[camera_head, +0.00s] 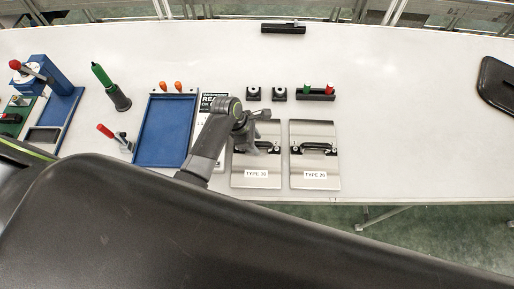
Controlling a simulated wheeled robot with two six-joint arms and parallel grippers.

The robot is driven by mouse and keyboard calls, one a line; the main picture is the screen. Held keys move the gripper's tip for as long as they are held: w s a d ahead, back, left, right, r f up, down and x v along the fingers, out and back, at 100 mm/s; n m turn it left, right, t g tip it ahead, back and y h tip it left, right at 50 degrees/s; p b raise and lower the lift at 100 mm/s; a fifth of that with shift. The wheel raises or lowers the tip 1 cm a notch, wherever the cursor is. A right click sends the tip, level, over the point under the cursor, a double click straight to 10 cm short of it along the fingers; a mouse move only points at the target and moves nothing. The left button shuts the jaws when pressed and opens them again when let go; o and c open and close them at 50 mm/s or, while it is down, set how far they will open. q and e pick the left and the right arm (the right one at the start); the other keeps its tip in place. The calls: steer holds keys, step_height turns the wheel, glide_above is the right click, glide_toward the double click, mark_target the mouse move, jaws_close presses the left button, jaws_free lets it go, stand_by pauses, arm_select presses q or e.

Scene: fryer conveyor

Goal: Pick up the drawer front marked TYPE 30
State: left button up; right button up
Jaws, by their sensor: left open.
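Two grey metal drawer fronts lie flat side by side on the white table, each with a black handle and a white label near its front edge. The label on the left drawer front (243,182) is small and seems to read TYPE 30. The label on the right drawer front (315,184) seems to read TYPE 20. My left gripper (262,147) is open over the handle of the left drawer front and hides part of it. I cannot tell whether the fingers touch the handle. My right gripper is not in view.
A blue tray (163,130) and a partly covered printed sheet lie left of the drawer fronts. Two small black blocks and a black holder (316,97) with green and red pieces stand behind them. A black pad (497,84) lies far right. The table between is clear.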

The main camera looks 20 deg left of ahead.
arm_select(q)
steer(key=shift+x, duration=0.75)
jaws_close()
